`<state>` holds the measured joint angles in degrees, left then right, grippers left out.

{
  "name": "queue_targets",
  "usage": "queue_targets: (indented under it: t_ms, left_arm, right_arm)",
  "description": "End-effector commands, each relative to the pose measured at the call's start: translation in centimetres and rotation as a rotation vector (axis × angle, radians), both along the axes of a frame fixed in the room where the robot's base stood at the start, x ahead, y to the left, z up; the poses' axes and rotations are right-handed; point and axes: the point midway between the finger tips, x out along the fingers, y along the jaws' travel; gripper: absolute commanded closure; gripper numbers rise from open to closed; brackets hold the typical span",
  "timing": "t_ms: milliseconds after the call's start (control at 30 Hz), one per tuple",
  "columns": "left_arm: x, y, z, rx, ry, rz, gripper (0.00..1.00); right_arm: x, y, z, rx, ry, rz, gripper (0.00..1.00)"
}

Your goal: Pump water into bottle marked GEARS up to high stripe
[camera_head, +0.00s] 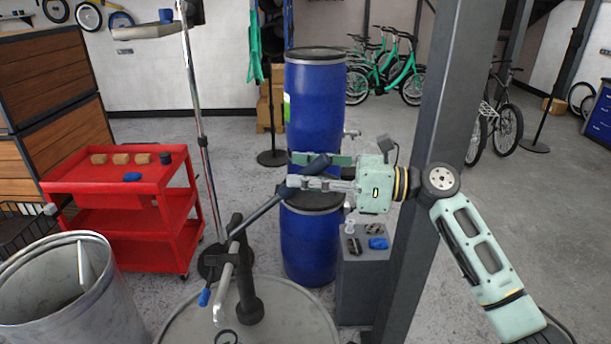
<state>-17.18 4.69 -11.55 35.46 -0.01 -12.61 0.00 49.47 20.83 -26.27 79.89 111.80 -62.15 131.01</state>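A hand pump (249,292) with a dark post and a grey curved spout (219,305) stands on the round grey lid of a drum (180,325) at the bottom centre. Its long dark lever (262,214) slants up to the right. My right gripper (308,172) has its fingers on either side of the lever's thick upper end and appears shut on it. My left gripper is not in view. I see no bottle marked GEARS and no stripe; nothing that I can make out as a bottle shows under the spout.
Stacked blue drums (309,250) stand behind the gripper. A grey post (428,120) rises close to my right arm. A grey stand (362,275) holds small items. A red cart (160,215) and an open metal bin (65,290) are at left. Open floor lies at right.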

Motion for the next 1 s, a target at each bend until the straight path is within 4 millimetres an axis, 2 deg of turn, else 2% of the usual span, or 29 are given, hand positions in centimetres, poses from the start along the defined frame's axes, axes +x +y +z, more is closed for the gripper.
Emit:
queue_targets:
  t_ms: [33,267,733,1000]
  left_arm:
    - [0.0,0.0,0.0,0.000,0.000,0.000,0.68]
    - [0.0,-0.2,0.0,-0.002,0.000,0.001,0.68]
    - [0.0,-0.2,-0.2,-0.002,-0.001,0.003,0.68]
    - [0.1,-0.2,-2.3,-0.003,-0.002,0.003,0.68]
  right_arm:
    - [0.0,0.0,0.0,0.000,0.000,0.000,0.80]
    - [0.0,0.0,0.0,0.000,0.000,0.000,1.00]
    - [0.0,-0.1,-0.2,0.008,0.002,0.000,1.00]
    - [0.0,-1.2,-1.9,0.087,0.006,0.000,1.00]
